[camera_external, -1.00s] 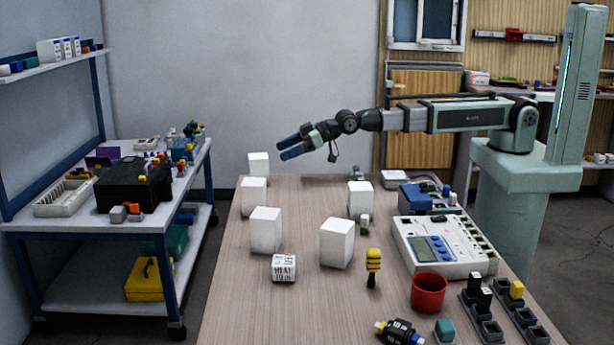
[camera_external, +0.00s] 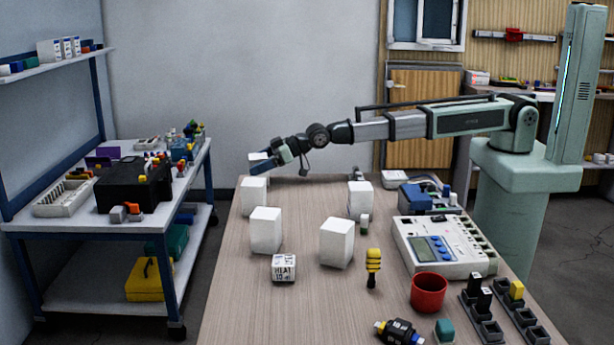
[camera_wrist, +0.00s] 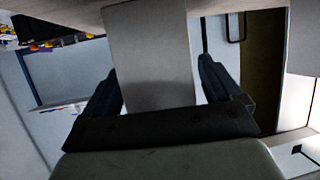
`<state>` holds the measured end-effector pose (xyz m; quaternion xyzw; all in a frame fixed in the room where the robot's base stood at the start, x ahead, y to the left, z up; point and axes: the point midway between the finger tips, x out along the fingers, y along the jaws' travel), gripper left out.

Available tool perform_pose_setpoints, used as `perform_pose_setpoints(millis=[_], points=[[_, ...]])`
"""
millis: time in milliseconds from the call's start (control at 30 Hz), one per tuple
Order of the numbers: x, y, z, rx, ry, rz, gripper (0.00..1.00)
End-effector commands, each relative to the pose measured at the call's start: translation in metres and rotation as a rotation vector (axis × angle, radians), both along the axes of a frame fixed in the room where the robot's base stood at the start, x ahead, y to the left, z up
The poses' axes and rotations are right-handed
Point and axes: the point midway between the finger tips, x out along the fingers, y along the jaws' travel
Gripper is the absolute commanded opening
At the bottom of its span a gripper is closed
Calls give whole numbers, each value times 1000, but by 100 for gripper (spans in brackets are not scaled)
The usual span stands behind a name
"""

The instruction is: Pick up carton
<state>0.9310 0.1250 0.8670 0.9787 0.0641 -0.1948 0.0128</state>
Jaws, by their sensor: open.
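Several plain white cartons stand upright on the table. In the wrist view, a pale carton (camera_wrist: 148,45) stands between the two spread fingers of my gripper (camera_wrist: 158,70); contact cannot be told. Other white cartons are a near-left one (camera_external: 265,230), one behind it (camera_external: 254,196), a near-middle one (camera_external: 337,242) and a right one (camera_external: 360,199).
A small printed white cube (camera_external: 284,268), a yellow-handled tool (camera_external: 373,267) and a red cup (camera_external: 429,292) stand nearer the camera. A white instrument (camera_external: 445,246) sits on the right. The front left of the table (camera_external: 245,315) is bare.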

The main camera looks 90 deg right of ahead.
Motion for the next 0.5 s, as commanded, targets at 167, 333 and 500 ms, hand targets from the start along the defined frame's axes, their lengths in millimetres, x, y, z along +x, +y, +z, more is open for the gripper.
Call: perform_pose_setpoints(millis=[167, 333, 500], points=[[-1, 0, 0, 0, 0, 0, 88], [-1, 0, 0, 0, 0, 0, 71], [-1, 0, 0, 0, 0, 0, 55]])
